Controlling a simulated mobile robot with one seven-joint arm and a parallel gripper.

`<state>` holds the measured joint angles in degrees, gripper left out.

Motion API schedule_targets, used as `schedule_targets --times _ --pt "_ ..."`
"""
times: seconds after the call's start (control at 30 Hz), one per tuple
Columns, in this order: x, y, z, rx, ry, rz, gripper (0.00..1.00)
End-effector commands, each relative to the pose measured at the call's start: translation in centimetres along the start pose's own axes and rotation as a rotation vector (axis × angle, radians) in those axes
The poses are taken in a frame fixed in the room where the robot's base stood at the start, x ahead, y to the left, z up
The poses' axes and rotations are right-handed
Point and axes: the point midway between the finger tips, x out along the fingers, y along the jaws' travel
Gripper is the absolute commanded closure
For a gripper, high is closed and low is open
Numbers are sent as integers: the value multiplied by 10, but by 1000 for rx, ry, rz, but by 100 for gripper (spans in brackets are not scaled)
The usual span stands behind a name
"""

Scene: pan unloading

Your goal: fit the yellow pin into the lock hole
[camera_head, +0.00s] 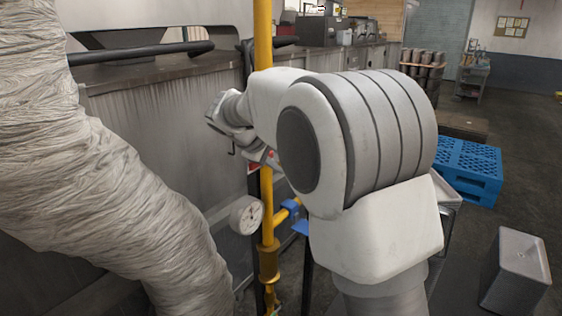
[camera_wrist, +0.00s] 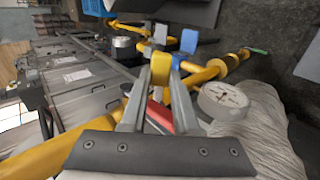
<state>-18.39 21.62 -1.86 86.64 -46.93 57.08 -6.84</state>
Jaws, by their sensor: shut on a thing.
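My gripper (camera_wrist: 160,72) is shut on the yellow pin (camera_wrist: 160,68), whose short yellow end shows between the fingertips in the wrist view. I cannot make out the lock hole. A red part (camera_wrist: 160,115) shows between and behind the fingers. In the head view, blue valve parts (camera_head: 290,205) sit on a side branch of the yellow pipe (camera_head: 267,215). My arm hides most of the gripper there, and the pin cannot be seen.
A pressure gauge (camera_head: 246,215) is beside the pipe and shows in the wrist view (camera_wrist: 223,101). A thick wrapped duct (camera_head: 100,170) fills the left side. A grey metal tank (camera_head: 165,120) stands behind. A blue crate (camera_head: 467,170) and grey box (camera_head: 515,270) are at right.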

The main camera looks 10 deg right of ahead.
Motion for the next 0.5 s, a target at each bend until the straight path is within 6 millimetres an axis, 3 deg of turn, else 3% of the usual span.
schedule_targets --times 0.5 --pt "0 0 -7 0 0 0 100"
